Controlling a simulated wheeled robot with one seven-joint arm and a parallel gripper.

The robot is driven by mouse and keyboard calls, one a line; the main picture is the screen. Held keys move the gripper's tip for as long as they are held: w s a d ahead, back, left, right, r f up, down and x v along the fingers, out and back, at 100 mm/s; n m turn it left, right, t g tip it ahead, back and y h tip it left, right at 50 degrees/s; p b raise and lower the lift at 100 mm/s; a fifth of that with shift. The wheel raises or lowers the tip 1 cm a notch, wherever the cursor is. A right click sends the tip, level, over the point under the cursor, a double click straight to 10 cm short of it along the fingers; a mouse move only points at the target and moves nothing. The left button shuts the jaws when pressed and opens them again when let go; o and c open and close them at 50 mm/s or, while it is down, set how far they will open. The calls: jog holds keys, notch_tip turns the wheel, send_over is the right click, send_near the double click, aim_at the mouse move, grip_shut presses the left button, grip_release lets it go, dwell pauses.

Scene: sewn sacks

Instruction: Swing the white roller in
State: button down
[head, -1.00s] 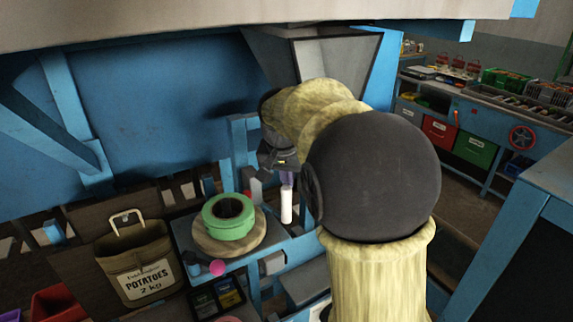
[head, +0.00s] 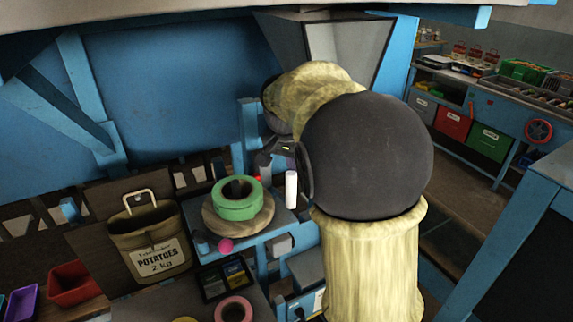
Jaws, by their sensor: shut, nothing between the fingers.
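The white roller (head: 291,189) is a short upright white cylinder at the right edge of the blue stand, just right of the round wooden disc. My gripper (head: 284,160) is a dark shape just above and behind the roller, partly covered by my own arm. It is shut with nothing in it. The fingertips are not clear, and I cannot tell whether they touch the roller.
A green tape roll (head: 237,199) lies on the wooden disc (head: 262,222). A brown potato sack (head: 150,235) hangs open at the left. A pink knob (head: 226,245) sits in front of the disc. A blue post (head: 249,125) stands behind. A grey hopper (head: 345,55) is above.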

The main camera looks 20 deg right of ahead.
jog(key=shift+s+a, duration=0.4)
jog(key=shift+a, duration=0.4)
jog(key=shift+r, duration=0.1)
jog(key=shift+r, duration=0.25)
jog(key=p+v, duration=0.7)
jog(key=v, duration=0.2)
jog(key=shift+a+r, duration=0.15)
jog(key=shift+a, duration=0.15)
jog(key=shift+w, duration=0.15)
